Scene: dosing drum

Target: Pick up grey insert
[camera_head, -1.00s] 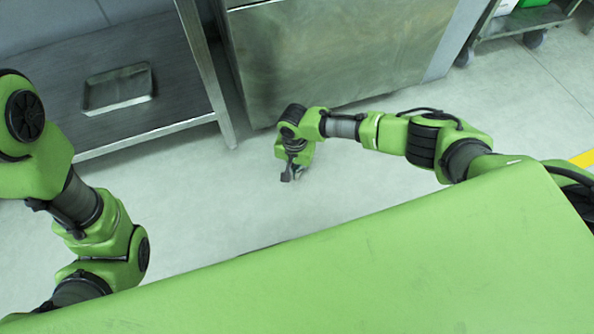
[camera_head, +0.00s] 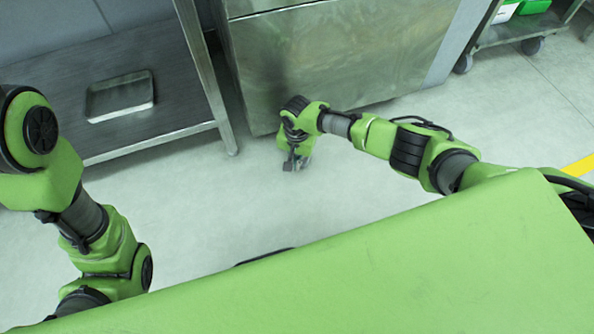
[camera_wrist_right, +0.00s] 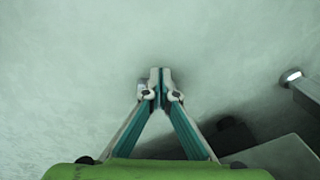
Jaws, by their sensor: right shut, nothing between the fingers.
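No grey insert can be made out in either view. My right gripper (camera_head: 291,163) hangs low over the bare floor in the head view, in front of the steel cabinet. In the right wrist view the right gripper's fingers (camera_wrist_right: 160,76) meet at their tips, with nothing between them and only pale floor beyond. My left arm shows at the left of the head view, but its gripper is out of the picture.
A steel table (camera_head: 50,82) with a shallow metal tray (camera_head: 120,97) stands at the upper left. A large steel cabinet (camera_head: 340,55) is behind my right arm. A cart (camera_head: 520,26) with green items stands at the upper right. The middle floor (camera_head: 215,205) is clear.

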